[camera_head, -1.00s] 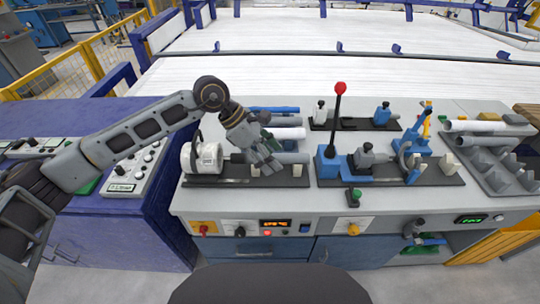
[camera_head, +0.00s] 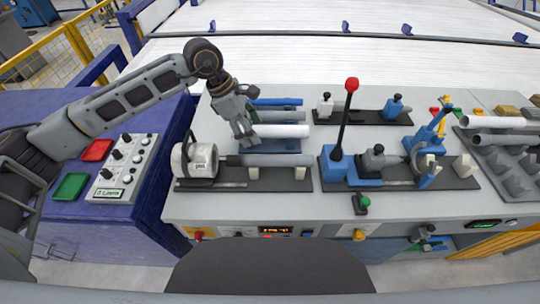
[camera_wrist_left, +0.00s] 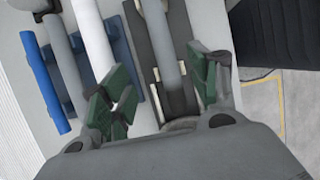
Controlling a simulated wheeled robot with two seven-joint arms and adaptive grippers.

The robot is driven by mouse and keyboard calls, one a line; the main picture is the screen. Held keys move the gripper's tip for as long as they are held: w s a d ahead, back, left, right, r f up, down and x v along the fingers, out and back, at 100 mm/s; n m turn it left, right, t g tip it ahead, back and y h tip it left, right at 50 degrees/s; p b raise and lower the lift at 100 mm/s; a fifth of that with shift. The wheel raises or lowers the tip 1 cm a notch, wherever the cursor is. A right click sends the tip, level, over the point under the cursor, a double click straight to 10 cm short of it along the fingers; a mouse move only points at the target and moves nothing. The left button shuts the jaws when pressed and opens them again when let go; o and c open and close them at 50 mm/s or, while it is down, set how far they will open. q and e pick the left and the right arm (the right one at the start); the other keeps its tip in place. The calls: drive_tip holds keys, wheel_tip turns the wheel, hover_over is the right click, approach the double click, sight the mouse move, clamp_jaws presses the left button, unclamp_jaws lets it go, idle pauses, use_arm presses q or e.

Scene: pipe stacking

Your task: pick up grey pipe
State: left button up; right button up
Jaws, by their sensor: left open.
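My left gripper (camera_head: 243,138) is open and empty, above the bench near the left ends of the pipes. One grey pipe (camera_head: 270,160) lies in a black fixture (camera_head: 240,185) beside a white clamp machine. In the left wrist view this grey pipe (camera_wrist_left: 166,45) appears between my spread green-padded fingers (camera_wrist_left: 158,88), farther off than the fingertips. Another grey pipe (camera_head: 286,116) lies in a blue rack (camera_head: 286,146) between a blue pipe (camera_head: 277,102) and a white pipe (camera_head: 282,131). It also shows in the left wrist view (camera_wrist_left: 65,50). My right gripper is out of view.
The white clamp machine (camera_head: 195,160) stands at the fixture's left end. A red-knobbed lever (camera_head: 347,118) rises to the right. More pipes (camera_head: 495,122) lie on a grey rack at far right. A control box (camera_head: 124,165) stands at left.

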use_arm(q)
hover_over(268, 156)
drive_tip(key=a, duration=0.2)
wheel_tip(268, 156, down, 7)
drive_tip(key=shift+r+p, duration=0.15)
drive_tip(key=shift+p, duration=0.15)
drive_tip(key=shift+d+f, duration=0.15)
drive_tip(key=shift+f, duration=0.35)
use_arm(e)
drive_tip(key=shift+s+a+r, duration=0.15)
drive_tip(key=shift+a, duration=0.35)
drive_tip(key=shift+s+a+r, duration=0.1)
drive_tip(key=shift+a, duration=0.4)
use_arm(q)
drive_tip(key=shift+f, duration=0.1)
